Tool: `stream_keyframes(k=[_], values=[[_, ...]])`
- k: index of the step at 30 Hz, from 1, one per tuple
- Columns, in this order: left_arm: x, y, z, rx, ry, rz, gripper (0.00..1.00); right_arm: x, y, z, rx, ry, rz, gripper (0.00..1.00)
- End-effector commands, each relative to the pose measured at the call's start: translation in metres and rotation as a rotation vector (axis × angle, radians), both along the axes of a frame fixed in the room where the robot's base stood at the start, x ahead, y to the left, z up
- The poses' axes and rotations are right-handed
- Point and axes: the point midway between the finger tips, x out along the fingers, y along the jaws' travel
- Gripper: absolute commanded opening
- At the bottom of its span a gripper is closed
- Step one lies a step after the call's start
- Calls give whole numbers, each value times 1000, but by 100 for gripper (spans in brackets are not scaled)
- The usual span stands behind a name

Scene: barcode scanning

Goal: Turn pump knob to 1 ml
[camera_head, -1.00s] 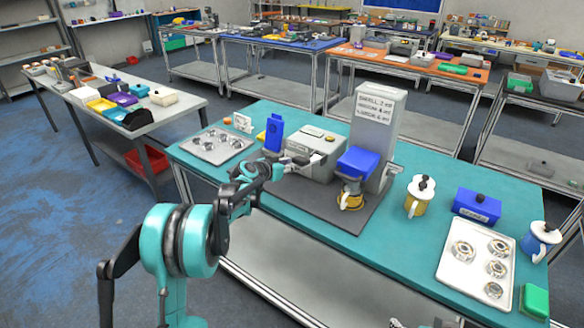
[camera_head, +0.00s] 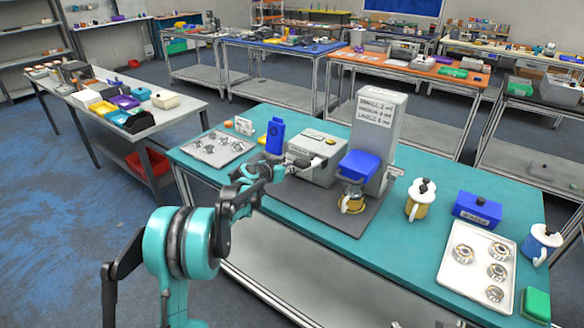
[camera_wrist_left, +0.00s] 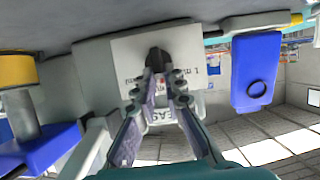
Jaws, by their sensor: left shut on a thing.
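The pump is a grey box (camera_head: 318,172) on a dark mat on the teal table, next to a tall grey block with a sign. Its black knob (camera_wrist_left: 157,58) sits on a white label plate (camera_wrist_left: 196,50) in the left wrist view, which looks upside down. Part of a "1 m" marking shows right of the knob. My left gripper (camera_wrist_left: 160,80) has its fingers closed around the knob. In the head view the left gripper (camera_head: 288,170) reaches the pump's front, and the knob cannot be made out there.
A blue bottle-like object (camera_head: 275,136) stands left of the pump. A blue-topped unit with a yellow mug (camera_head: 352,204) is to the right. The table's front edge is clear.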

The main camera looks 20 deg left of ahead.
Motion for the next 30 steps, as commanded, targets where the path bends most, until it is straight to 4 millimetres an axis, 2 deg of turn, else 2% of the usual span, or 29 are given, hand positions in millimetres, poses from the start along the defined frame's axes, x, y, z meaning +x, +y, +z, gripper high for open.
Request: stream_keyframes(k=[8, 15, 30], values=[[2, 3, -1, -154, 57, -2, 0, 0, 0, 6, 0, 0, 0, 89], [4, 7, -3, -363, 132, -2, 0, 0, 0, 10, 0, 0, 0, 89], [6, 12, -9, -772, 282, -6, 0, 0, 0, 7, 0, 0, 0, 89]])
